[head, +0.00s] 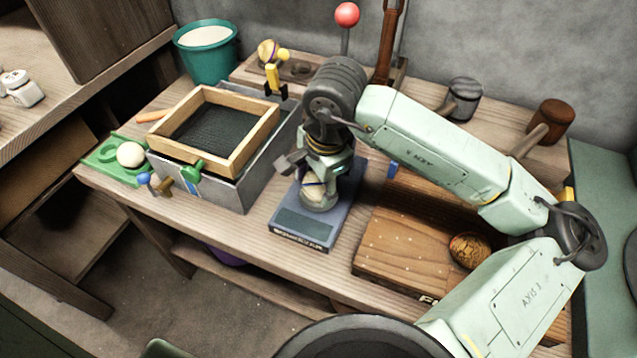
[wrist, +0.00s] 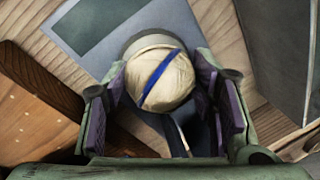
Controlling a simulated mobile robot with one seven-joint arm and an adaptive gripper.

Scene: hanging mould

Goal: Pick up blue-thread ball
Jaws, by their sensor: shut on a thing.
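The blue-thread ball (wrist: 158,82) is cream with a blue band across it, seen between my gripper's purple-padded fingers in the wrist view. In the head view the ball (head: 313,188) shows low under my gripper (head: 318,178), partly covered by it. My gripper (wrist: 165,90) is shut on the ball from both sides. The ball is at a round pale cup (head: 320,203) on the blue-grey flat device (head: 302,226). I cannot tell whether it still touches the cup.
A wooden-framed sieve (head: 250,152) on a grey box stands left. A plain cream ball (head: 130,154) sits on a green tray (head: 103,158). A patterned ball (head: 468,250) lies on a wooden board (head: 400,247) at right. A teal bucket (head: 208,60) and mallets (head: 550,118) stand behind.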

